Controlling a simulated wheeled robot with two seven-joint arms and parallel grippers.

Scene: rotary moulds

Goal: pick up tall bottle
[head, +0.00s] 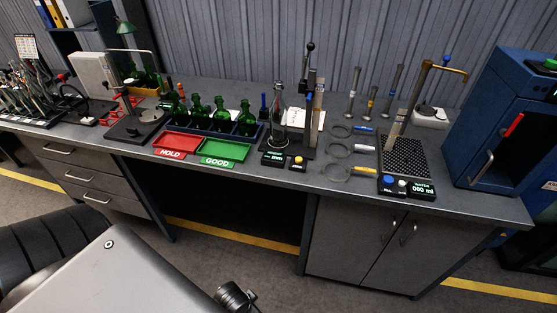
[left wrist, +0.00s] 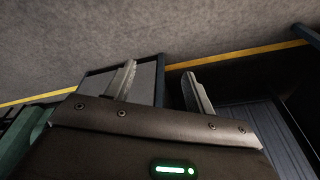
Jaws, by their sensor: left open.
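Several green glass bottles (head: 220,112) stand upright in a dark blue rack behind the trays in the head view. A clear, narrow-necked bottle (head: 280,128) stands upright in a black fixture to their right. More green bottles (head: 143,78) stand further back left. I cannot tell which one is the tall bottle. My left gripper (left wrist: 160,85) shows in the left wrist view, open and empty, with floor and cabinet parts behind its fingers. No bottle shows between them. My right gripper is not in view.
A red HOLD tray (head: 178,144) and green GOOD tray (head: 224,151) lie before the rack. Ring gauges (head: 335,172) and a perforated plate stand (head: 405,158) are to the right. A blue cabinet (head: 490,125) closes the right end. The bench's front strip is mostly clear.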

